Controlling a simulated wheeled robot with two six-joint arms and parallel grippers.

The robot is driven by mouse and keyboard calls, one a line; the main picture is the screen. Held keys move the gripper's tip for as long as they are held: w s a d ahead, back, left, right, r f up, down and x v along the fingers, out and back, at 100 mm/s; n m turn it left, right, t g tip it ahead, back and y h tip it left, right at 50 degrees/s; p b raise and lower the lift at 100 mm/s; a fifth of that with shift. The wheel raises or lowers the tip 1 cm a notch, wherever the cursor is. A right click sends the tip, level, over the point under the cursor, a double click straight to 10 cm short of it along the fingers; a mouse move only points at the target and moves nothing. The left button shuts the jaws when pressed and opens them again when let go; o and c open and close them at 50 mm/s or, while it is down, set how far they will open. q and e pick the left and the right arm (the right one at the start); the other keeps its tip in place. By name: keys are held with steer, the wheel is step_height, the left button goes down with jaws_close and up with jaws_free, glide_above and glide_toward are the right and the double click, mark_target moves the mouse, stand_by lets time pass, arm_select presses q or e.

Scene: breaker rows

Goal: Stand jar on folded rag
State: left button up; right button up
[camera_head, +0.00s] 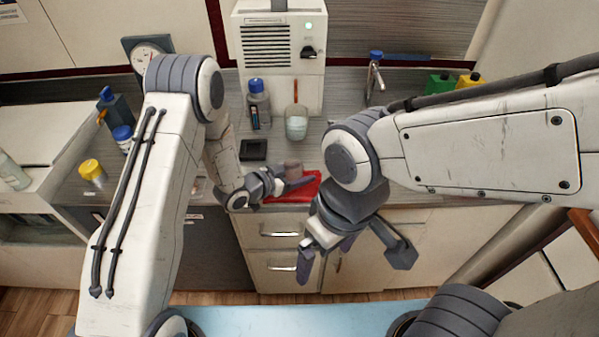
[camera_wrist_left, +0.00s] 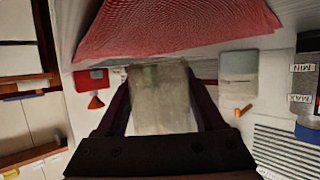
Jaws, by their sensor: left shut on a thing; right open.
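A small greyish, see-through jar (camera_head: 293,168) is between the fingers of my left gripper (camera_head: 286,183), near the counter's front edge. In the left wrist view the jar (camera_wrist_left: 161,100) fills the gap between both dark fingers (camera_wrist_left: 160,105). The red folded rag (camera_head: 302,192) lies on the counter under and around the left gripper, partly hidden by it. The rag (camera_wrist_left: 175,30) also shows beyond the jar in the wrist view. I cannot tell whether the jar touches the rag. My right gripper (camera_head: 352,256) is open and empty, in front of the drawers.
A white dispenser (camera_head: 282,50) stands at the back with a clear beaker (camera_head: 296,124) before it. A blue-capped bottle (camera_head: 258,104) and a black square (camera_head: 253,150) are left of it. A yellow-capped jar (camera_head: 92,172) stands far left. Drawers (camera_head: 275,236) are below the counter.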

arm_select(q)
steer(key=shift+f+b, duration=0.55)
steer(key=shift+f, duration=0.05)
stand_by(0.6)
steer(key=o, duration=1.5)
steer(key=b+v, duration=0.1)
steer(key=v, duration=0.8)
steer(key=shift+b, duration=0.3)
steer(key=shift+v, duration=0.75)
steer(key=shift+r, duration=0.1)
